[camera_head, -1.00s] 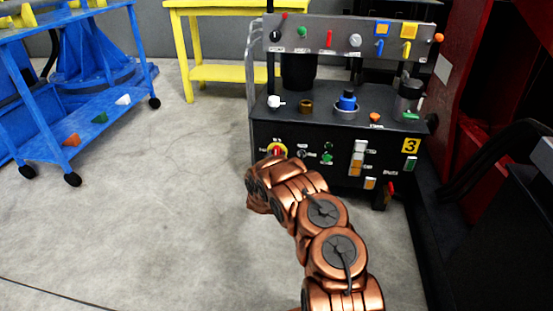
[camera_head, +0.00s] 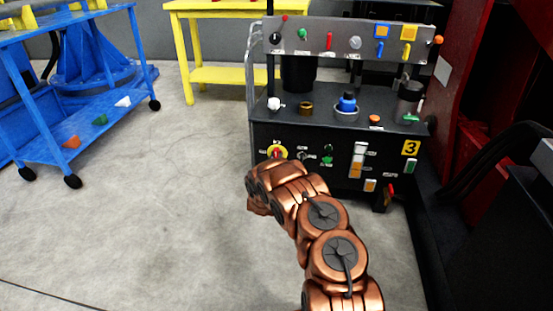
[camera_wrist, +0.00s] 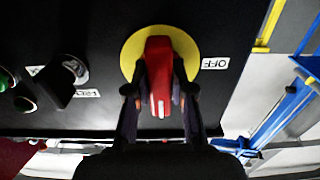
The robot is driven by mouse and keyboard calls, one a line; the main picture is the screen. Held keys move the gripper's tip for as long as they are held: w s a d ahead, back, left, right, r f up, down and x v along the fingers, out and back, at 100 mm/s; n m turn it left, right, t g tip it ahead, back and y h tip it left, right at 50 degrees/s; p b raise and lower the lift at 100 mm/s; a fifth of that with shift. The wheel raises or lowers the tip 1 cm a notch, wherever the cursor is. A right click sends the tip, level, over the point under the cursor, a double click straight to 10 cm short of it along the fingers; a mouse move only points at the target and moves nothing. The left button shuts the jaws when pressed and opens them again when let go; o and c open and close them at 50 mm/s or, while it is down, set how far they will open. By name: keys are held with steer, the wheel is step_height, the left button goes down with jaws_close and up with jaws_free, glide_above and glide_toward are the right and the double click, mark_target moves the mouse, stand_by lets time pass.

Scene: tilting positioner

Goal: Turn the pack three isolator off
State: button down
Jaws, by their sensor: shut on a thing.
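The pack three isolator has a red handle (camera_wrist: 160,70) on a round yellow plate (camera_wrist: 190,42), set on a black panel. My gripper (camera_wrist: 160,90) is shut on the red handle, with one dark finger on each side of it. The handle stands upright in the wrist view, and an OFF label (camera_wrist: 215,63) lies to the right of the plate. In the head view the yellow plate (camera_head: 270,150) is at the left of the black pack (camera_head: 337,140) marked 3. My wrist hides the lower part of the isolator and my fingers there.
A blue cart (camera_head: 95,120) and a yellow table (camera_head: 225,75) stand to the left and behind. Grey floor is clear at left.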

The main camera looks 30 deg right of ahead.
steer(key=shift+n+p, duration=0.3)
steer(key=n+p, duration=0.3)
steer(key=shift+s+r, duration=0.1)
steer(key=shift+r, duration=0.05)
steer(key=n+p, duration=0.4)
steer(key=n, duration=0.1)
steer(key=shift+r, duration=0.1)
steer(key=shift+n+p, duration=0.95)
steer(key=shift+n, duration=0.05)
steer(key=shift+n+p, duration=0.75)
steer(key=shift+n, duration=0.05)
steer(key=shift+n+p, duration=0.35)
steer(key=shift+n, duration=0.15)
steer(key=shift+d+n+p, duration=0.1)
steer(key=shift+n+p, duration=1.05)
steer(key=shift+n, duration=1.15)
